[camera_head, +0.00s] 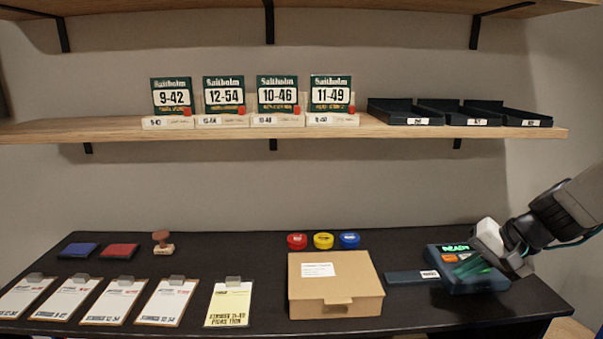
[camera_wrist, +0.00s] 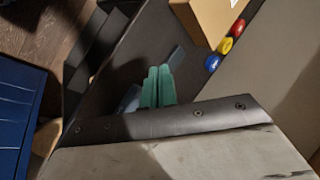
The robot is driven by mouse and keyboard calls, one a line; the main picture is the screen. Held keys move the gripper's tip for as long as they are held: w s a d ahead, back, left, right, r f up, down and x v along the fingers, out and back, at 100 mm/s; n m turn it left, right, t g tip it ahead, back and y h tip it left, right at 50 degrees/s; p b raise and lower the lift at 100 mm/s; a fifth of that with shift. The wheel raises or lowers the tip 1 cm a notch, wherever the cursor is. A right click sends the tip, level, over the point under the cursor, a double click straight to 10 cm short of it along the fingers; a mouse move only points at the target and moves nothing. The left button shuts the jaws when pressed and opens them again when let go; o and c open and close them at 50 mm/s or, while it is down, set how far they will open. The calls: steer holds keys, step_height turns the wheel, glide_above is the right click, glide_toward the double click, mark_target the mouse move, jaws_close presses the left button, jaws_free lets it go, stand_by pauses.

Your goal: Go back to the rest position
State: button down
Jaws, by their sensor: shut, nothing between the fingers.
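My gripper (camera_wrist: 158,88) shows in the wrist view as two green fingers side by side, shut with nothing between them. In the head view my gripper (camera_head: 476,268) is at the right end of the dark table, over or just in front of a dark device (camera_head: 488,284) with a lit green "READY" display and an orange button. I cannot tell whether the fingertips touch the device. The arm comes in from the right edge.
On the table (camera_head: 235,256) stand a cardboard box (camera_head: 335,300), several clipboards (camera_head: 172,303), red (camera_head: 297,241), yellow (camera_head: 323,240) and blue (camera_head: 349,240) round tins, ink pads (camera_head: 119,251) and a stamp (camera_head: 162,241). The shelf (camera_head: 260,128) above holds string packs and dark trays (camera_head: 403,112).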

steer(key=s+a+r+n+g+h, duration=0.1)
steer(key=s+a+r+n+h, duration=0.1)
steer(key=s, duration=0.9)
steer(key=s+a+r+n+g+h, duration=0.2)
steer(key=s+a+r+n+h, duration=0.1)
steer(key=s, duration=0.8)
step_height(320, 180, up, 3)
steer(key=shift+s+a+f+n, duration=0.2)
steer(key=shift+s+a+n, duration=0.25)
steer(key=shift+a, duration=0.5)
steer(key=shift+w, duration=0.1)
